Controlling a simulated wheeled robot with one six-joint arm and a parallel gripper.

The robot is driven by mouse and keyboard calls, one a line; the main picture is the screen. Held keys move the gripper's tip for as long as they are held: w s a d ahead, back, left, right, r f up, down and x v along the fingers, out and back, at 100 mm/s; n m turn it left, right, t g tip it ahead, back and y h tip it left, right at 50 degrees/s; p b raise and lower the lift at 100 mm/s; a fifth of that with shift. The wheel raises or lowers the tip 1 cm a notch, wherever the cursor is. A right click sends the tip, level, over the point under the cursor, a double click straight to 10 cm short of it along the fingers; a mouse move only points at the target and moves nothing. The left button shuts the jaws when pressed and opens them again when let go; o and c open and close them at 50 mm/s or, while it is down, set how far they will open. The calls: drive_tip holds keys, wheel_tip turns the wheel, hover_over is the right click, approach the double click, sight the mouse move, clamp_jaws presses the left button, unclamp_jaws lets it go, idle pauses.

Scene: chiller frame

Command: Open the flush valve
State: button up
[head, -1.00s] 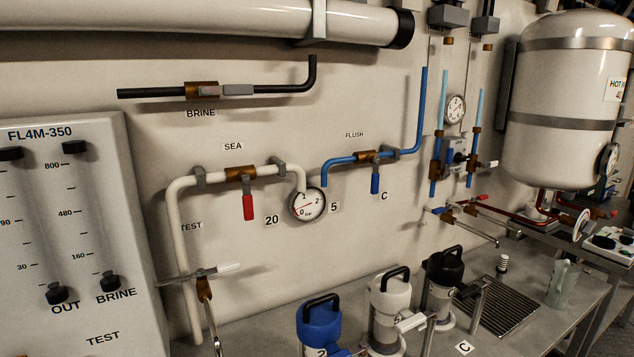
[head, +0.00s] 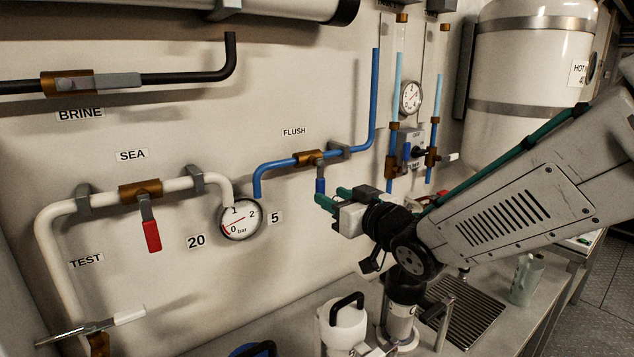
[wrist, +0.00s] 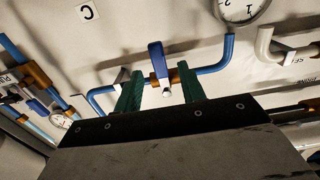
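The flush valve has a brass body (head: 308,158) on the blue pipe under the FLUSH label. Its blue handle (head: 320,186) hangs straight down, across the pipe. My gripper (head: 332,197) is at the handle's lower part, with green fingers toward the wall. In the wrist view, which is upside down, the blue handle (wrist: 156,58) shows between the two spread fingers of my gripper (wrist: 160,72), with a gap on each side. My gripper is open and holds nothing. I cannot tell how far the fingertips reach past the handle.
A pressure gauge (head: 240,219) sits left of the valve, and the red sea valve handle (head: 151,236) is farther left. A blue pipe (head: 375,100) rises at the right. Capped canisters, one white (head: 343,322), stand on the bench below.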

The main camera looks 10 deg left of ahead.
sight(322, 190)
drive_tip(key=x, duration=0.7)
drive_tip(key=shift+w+a+r, duration=0.1)
drive_tip(key=shift+w+a, duration=0.15)
drive_tip(key=shift+w, duration=0.1)
clamp_jaws()
